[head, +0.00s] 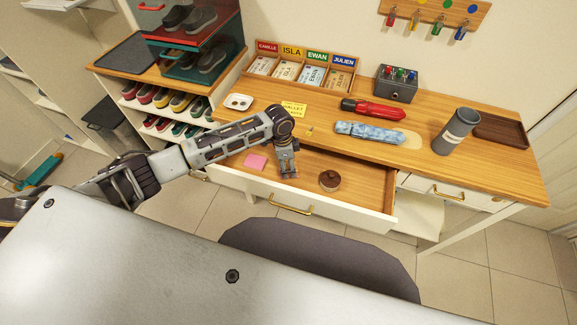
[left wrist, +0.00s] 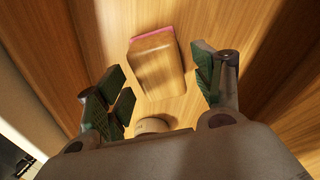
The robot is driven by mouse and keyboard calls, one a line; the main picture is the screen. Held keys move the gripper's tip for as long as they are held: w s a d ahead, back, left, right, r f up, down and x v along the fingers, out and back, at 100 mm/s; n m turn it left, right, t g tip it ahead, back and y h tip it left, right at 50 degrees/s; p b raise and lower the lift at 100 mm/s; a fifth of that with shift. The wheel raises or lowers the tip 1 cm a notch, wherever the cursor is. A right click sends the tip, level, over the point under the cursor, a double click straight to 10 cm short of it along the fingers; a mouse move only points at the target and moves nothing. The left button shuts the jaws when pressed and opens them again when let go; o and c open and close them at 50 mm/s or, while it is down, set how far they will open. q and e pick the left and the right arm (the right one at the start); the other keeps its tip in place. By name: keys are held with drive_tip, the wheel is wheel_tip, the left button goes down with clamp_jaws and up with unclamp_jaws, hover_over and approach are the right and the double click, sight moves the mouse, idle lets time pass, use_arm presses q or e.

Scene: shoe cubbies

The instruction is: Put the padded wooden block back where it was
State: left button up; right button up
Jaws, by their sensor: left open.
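The padded wooden block (left wrist: 157,66) shows in the left wrist view, with a smooth wooden body and a pink pad along its far edge. It lies on a wooden surface, ahead of and between my spread fingers, not held. In the head view a pink patch (head: 255,161), which looks like its pad, lies in the open drawer (head: 345,213). My left gripper (head: 288,174) is open and points down into the drawer, just right of that patch. My right gripper is in neither view.
A round brown knobbed item (head: 329,180) sits in the drawer, right of the gripper. On the desk are a red tool (head: 373,109), a blue patterned case (head: 369,133), a grey cylinder (head: 456,131) and a card organiser (head: 305,68). A grey chair (head: 320,262) stands in front.

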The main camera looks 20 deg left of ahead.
use_arm(q)
wheel_tip(320, 180, up, 10)
drive_tip(key=a, duration=0.1)
drive_tip(key=shift+a+r+p, duration=0.15)
drive_tip(key=shift+r+p, duration=0.1)
drive_tip(key=shift+p, duration=0.1)
drive_tip(key=shift+s, duration=0.1)
idle(1.3)
